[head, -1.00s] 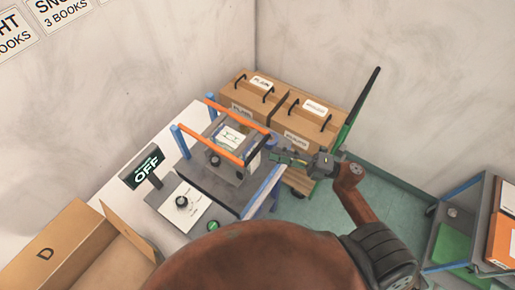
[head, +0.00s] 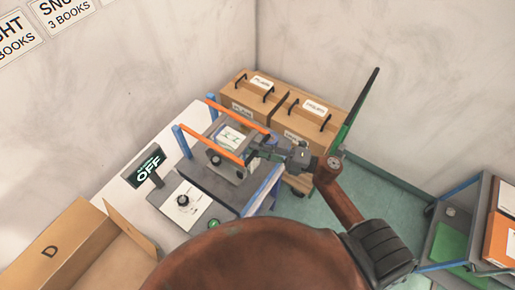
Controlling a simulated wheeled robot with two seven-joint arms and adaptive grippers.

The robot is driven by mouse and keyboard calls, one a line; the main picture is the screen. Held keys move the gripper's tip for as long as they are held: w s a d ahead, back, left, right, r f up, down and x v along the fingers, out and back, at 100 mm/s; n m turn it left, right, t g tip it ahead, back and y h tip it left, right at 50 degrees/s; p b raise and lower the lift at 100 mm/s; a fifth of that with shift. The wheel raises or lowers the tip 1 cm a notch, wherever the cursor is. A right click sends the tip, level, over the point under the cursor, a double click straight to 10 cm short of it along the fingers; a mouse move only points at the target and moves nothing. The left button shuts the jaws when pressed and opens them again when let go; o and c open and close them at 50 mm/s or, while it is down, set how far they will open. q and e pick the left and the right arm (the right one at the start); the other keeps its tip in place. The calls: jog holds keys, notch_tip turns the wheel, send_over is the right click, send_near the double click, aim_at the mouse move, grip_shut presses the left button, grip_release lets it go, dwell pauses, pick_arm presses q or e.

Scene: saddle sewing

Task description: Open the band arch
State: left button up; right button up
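The band arch seems to be the frame with orange bars (head: 207,142) on blue posts, standing over the grey machine on the white table. A plate with a white label (head: 232,136) and a dark knob sits between the bars. My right gripper (head: 256,149) reaches in from the right, with its fingertips at the right end of the front bar. I cannot tell whether it touches the bar or whether its fingers are open. My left gripper is not in view.
An OFF sign (head: 148,171) and a control box with a black knob (head: 183,200) stand in front of the machine. Two lidded boxes (head: 252,90) stand behind. A grey cart (head: 447,240) is at far right.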

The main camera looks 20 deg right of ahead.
grip_shut()
dwell(0.4)
